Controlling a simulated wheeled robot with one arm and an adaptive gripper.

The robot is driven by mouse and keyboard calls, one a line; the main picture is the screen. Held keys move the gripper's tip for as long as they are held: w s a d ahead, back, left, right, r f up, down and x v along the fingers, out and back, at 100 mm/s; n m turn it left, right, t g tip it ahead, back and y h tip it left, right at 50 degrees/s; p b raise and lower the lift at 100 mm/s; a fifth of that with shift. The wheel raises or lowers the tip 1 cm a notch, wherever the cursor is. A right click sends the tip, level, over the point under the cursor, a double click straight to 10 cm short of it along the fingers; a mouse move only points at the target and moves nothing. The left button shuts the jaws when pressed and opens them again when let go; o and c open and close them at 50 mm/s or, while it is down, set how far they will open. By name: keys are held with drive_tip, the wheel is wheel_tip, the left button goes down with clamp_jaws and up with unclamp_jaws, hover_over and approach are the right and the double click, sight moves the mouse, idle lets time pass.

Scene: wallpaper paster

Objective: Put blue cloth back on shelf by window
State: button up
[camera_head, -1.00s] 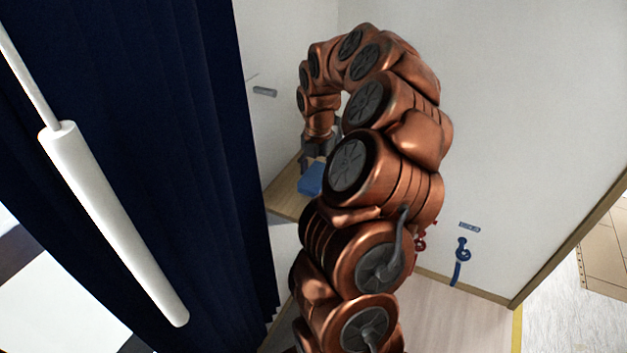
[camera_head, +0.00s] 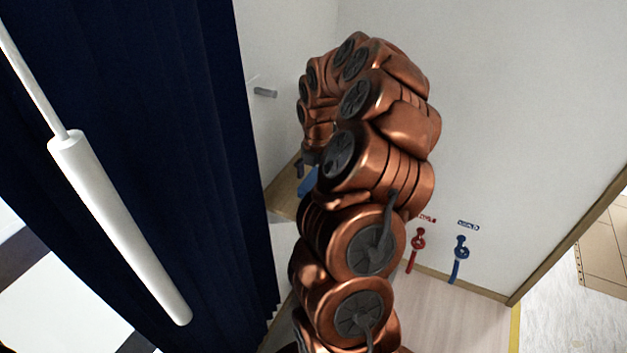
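The blue cloth (camera_head: 308,183) shows as a small blue patch on the wooden shelf (camera_head: 281,197), beside the dark curtain. My arm hides its right part. My gripper (camera_head: 303,168) shows only as a small dark piece just above the cloth, at the end of my bent copper arm. Most of the gripper is hidden behind the arm. I cannot tell whether its fingers are open or shut, or whether they touch the cloth.
A dark blue curtain (camera_head: 165,130) hangs left of the shelf, with a white cylinder (camera_head: 120,230) in front of it. A red item (camera_head: 417,240) and a blue item (camera_head: 460,250) hang on the white wall (camera_head: 520,120) at right. The wooden floor (camera_head: 450,315) below them looks clear.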

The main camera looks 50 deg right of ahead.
sight(316, 180)
idle(0.3)
drive_tip(key=shift+f, duration=0.15)
drive_tip(key=r, duration=0.2)
drive_tip(key=r+b, duration=0.1)
drive_tip(key=r, duration=0.4)
drive_tip(key=shift+a+r+b, duration=0.25)
drive_tip(key=shift+r+b, duration=0.15)
